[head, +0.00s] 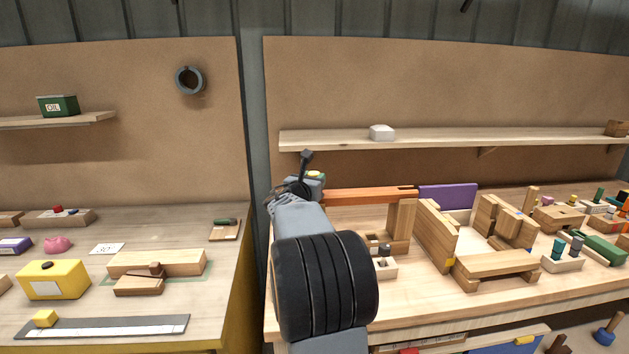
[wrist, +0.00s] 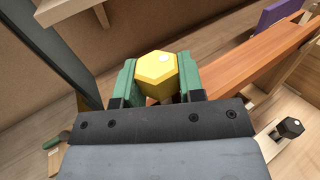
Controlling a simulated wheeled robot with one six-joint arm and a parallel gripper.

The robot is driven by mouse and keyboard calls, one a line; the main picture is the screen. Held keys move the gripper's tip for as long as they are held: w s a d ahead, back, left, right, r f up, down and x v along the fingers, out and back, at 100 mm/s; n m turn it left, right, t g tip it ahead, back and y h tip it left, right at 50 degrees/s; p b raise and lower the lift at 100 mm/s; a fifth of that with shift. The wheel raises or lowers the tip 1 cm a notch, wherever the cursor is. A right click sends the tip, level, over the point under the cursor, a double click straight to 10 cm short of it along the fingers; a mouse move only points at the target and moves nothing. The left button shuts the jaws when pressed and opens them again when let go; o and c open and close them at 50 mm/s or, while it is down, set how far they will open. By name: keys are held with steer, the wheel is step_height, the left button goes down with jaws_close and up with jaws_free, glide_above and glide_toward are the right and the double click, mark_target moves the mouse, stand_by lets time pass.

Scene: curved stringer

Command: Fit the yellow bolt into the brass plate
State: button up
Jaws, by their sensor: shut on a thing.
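My gripper (wrist: 158,85) has green fingers shut on the yellow bolt (wrist: 157,68). The bolt's hexagonal head faces the wrist camera, and its shank is mostly hidden below the head. In the head view my gripper (head: 313,178) is behind my arm at the left end of the orange wooden bar, with a little of the yellow bolt (head: 316,173) showing. I cannot pick out the brass plate in either view; it may be hidden by my arm or gripper.
The orange bar (head: 368,196) runs right from my gripper to a wooden upright (head: 402,220). A purple board (head: 447,196) and wooden stands (head: 436,235) are farther right. A small block with a dark bolt (head: 385,268) sits by my arm. A gap separates the left bench (head: 225,285).

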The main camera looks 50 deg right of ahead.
steer(key=shift+f+b, duration=0.8)
steer(key=shift+f, duration=0.05)
steer(key=shift+s+f+b, duration=0.15)
steer(key=shift+f+b, duration=0.4)
steer(key=shift+f, duration=0.2)
steer(key=o, duration=1.1)
steer(key=shift+a, duration=0.1)
steer(key=r+v, duration=0.1)
steer(key=v, duration=0.7)
steer(key=shift+r+b, duration=0.3)
steer(key=shift+r, duration=0.1)
steer(key=shift+s, duration=0.15)
